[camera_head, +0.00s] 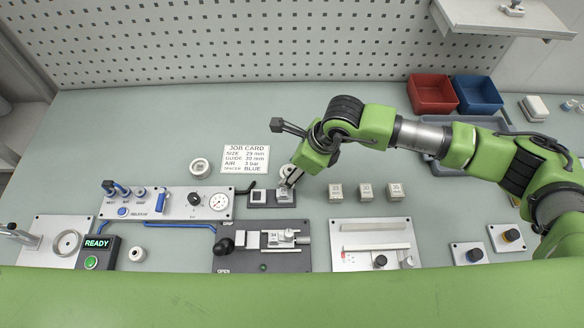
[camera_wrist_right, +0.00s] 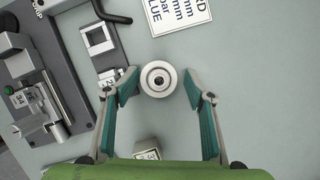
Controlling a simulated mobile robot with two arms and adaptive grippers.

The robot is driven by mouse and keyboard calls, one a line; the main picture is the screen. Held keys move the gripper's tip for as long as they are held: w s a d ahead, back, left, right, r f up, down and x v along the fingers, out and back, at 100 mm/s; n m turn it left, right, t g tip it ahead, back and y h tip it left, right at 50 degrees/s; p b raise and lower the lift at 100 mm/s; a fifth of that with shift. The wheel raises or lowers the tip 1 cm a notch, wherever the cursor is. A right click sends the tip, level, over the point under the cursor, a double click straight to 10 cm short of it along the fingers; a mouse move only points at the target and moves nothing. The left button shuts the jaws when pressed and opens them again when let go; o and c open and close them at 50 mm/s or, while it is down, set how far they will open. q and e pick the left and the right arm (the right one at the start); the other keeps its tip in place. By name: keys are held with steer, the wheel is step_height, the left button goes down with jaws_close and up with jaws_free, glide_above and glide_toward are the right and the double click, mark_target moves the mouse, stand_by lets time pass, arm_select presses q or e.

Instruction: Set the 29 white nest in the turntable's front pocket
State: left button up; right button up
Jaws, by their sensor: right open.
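My right gripper (camera_head: 290,182) is open at the right end of a small dark plate (camera_head: 270,204). A white block (camera_head: 283,195), its label partly hidden, sits at that end under the fingers. In the right wrist view the block (camera_wrist_right: 108,77), its number seeming to begin with 2, is beside the left finger. A white square frame (camera_wrist_right: 97,38) sits at the plate's other end. A round white ringed piece (camera_wrist_right: 158,79) appears between the spread fingers; I see no finger touching it. I cannot tell for certain which part is the turntable. My left gripper is out of view.
Several white blocks (camera_head: 365,191) stand right of the gripper. A dark clamp fixture (camera_head: 240,262) lies in front, a gauge panel (camera_head: 180,203) to the left. Another round white piece (camera_head: 199,167) is near the job card (camera_head: 246,159).

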steer(key=shift+s, duration=0.15)
steer(key=shift+r+p, duration=0.1)
steer(key=shift+p, duration=0.25)
steer(key=shift+r, duration=0.1)
steer(key=b+v, duration=0.3)
steer(key=v, duration=0.2)
steer(key=shift+s+d, duration=0.1)
steer(key=shift+d, duration=0.05)
steer(key=b+v, duration=0.1)
steer(key=v, duration=0.7)
steer(key=shift+r+b, duration=0.15)
steer(key=shift+b, duration=0.15)
